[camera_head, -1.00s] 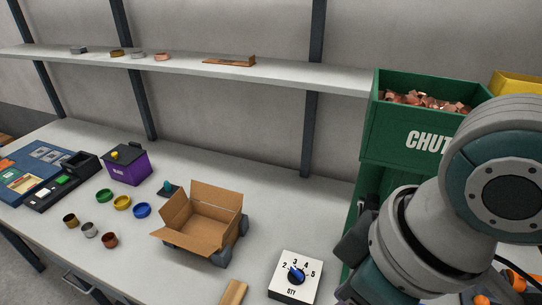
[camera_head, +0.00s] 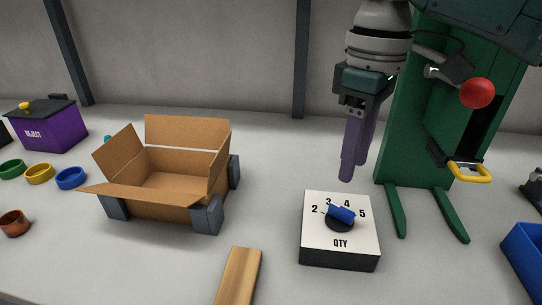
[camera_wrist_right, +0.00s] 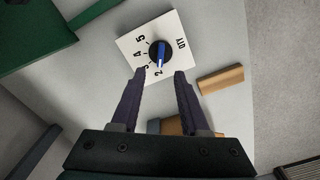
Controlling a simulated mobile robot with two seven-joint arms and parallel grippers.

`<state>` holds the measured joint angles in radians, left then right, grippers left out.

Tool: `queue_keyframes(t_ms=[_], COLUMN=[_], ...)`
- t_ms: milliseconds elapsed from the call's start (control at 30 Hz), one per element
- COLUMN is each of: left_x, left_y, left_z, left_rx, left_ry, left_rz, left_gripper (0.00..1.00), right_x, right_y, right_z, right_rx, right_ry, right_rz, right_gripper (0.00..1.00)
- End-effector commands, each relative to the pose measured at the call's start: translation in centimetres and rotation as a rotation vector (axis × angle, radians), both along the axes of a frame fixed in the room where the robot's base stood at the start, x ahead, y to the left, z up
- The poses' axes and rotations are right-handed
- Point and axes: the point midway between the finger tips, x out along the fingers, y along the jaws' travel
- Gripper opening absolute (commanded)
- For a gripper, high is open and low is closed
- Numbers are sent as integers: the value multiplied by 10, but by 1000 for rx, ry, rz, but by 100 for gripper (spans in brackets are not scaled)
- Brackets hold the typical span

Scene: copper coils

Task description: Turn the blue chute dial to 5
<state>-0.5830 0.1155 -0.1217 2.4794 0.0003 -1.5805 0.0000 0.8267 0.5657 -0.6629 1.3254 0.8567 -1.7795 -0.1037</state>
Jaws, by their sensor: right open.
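The quantity dial box (camera_head: 316,242), white on top with a dark base, stands on the table; its blue pointer bar (camera_head: 341,214) sits on a round black knob. In the wrist view the blue pointer (camera_wrist_right: 161,54) lies along the direction of the printed 2. My right gripper (camera_head: 353,171) points down with two purple fingers, apart and empty, just above and behind the dial box. In the wrist view its fingertips (camera_wrist_right: 159,72) are spread on either side of the 2, apart from the knob. My left gripper is not in view.
An open cardboard box (camera_head: 160,207) in a dark-cornered holder stands left of the dial. A wooden block (camera_head: 239,276) lies in front. The green chute stand (camera_head: 403,150) with a yellow handle (camera_head: 470,172) is behind right. A blue bin (camera_head: 527,255) is at the right edge.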

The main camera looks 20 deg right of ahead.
Motion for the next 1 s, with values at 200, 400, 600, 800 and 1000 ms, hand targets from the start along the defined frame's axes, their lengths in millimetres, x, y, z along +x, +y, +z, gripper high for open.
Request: queue_keyframes(t_ms=[200, 400, 600, 800, 1000], left_x=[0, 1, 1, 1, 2], left_y=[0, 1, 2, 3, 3], left_z=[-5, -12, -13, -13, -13], left_rx=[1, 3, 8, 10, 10], left_ry=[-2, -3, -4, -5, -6], left_rz=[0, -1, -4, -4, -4], left_gripper=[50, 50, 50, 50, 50], right_x=[-2, -1, -1, -1, -1], right_y=[1, 1, 1, 1, 1], right_z=[-42, -75, -87, -88, -88], right_rx=[0, -1, -1, -1, -1], right_ry=[4, 3, 0, 0, 0], right_rz=[1, 1, 2, 2, 2], right_gripper=[45, 45, 45, 45, 27])
